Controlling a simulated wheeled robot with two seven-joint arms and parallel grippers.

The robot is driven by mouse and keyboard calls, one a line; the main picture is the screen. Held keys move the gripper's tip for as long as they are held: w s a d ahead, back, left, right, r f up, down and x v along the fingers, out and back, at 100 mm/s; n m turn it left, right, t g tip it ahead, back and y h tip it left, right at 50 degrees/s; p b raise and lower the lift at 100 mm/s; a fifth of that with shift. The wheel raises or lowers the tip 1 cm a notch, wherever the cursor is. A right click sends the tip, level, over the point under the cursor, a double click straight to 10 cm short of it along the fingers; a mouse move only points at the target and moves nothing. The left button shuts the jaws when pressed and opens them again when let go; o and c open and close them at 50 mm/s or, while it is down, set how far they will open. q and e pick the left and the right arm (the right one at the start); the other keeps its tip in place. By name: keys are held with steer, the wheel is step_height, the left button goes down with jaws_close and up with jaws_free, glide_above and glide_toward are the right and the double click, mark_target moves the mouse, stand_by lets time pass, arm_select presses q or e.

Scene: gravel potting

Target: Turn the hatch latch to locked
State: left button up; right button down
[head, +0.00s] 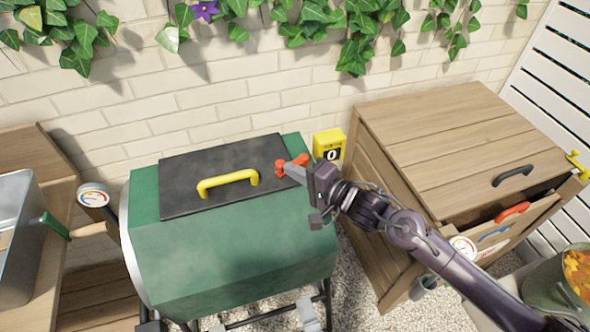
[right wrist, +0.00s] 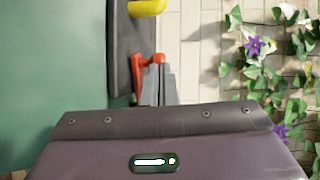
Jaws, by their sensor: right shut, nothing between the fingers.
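The black hatch (head: 200,165) lies closed on top of the green drum (head: 220,250) and has a yellow handle (head: 228,183). The red latch (head: 280,169) is at the hatch's right edge. In the right wrist view the latch (right wrist: 138,70) shows just ahead of the fingertips, with the handle (right wrist: 147,7) above it. My right gripper (head: 291,169) is shut and empty, its grey fingers against or very close to the latch and partly covering it. In the right wrist view I cannot tell whether they touch. My left gripper is out of view.
A yellow box marked 0 (head: 329,145) stands just behind my right gripper. A wooden cabinet (head: 450,140) with a part-open drawer is at the right. A metal tray (head: 20,240) and a green-handled tool (head: 56,226) are at the left. A brick wall with ivy runs behind.

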mark_target(281, 165)
steer(key=shift+w+a+r+m+t+h+p, duration=0.15)
steer(key=shift+a+m+t+h+p, duration=0.45)
steer(key=shift+m+t+p, duration=0.15)
steer(key=shift+w+a+m+t+h, duration=0.25)
steer(key=shift+a+m+t+h, duration=0.2)
steer(key=shift+m+t+h, duration=0.3)
steer(key=shift+w+a+h, duration=0.15)
steer(key=shift+h, duration=0.1)
steer(key=shift+w+a+p, duration=0.15)
steer(key=shift+w+p, duration=0.1)
steer(key=shift+p, duration=0.05)
